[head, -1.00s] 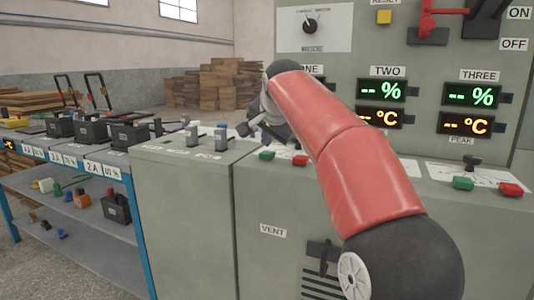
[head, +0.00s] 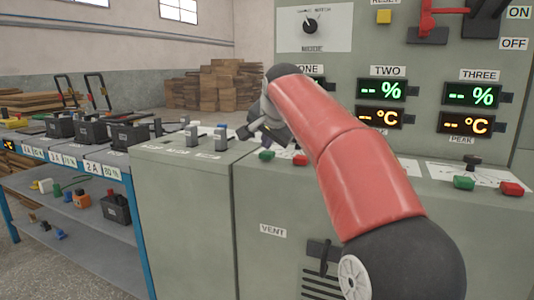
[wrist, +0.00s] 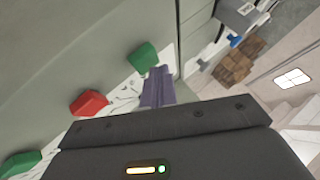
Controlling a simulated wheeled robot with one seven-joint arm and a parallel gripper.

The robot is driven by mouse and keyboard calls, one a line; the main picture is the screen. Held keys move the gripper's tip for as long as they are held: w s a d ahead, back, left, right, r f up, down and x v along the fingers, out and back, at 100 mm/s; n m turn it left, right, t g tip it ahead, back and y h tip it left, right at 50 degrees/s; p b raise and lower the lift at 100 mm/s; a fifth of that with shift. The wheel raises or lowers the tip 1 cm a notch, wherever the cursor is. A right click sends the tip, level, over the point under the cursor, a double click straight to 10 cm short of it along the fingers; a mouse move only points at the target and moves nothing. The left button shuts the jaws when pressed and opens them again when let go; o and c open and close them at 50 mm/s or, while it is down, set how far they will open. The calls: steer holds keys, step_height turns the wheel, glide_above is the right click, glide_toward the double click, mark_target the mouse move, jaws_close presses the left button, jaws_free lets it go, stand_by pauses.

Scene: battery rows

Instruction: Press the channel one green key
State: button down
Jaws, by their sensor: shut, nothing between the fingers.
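The channel one green key (head: 266,156) sits on the sloping desk at the left end of the console, under the label ONE. In the wrist view the green key (wrist: 143,56) lies just beyond my fingertips. My gripper (head: 267,143) is shut and empty, pointing down at this key, and its tips overlap the key's upper edge in the head view. In the wrist view my gripper (wrist: 152,72) shows its fingers close together. I cannot tell whether they touch the key.
A red key (head: 299,160) sits right of the green one. Channel three has its own green key (head: 464,183) and red key (head: 511,189). My arm hides channel two's keys. Batteries (head: 90,132) line the bench.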

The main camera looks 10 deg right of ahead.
mark_target(268, 154)
steer(key=shift+f+b, duration=0.3)
steer(key=shift+f, duration=0.2)
steer(key=shift+r, duration=0.1)
stand_by(0.5)
steer(key=shift+r+p, duration=0.8)
steer(key=shift+p, duration=0.15)
step_height(268, 154, up, 5)
steer(key=p, duration=0.5)
steer(key=shift+r, duration=0.1)
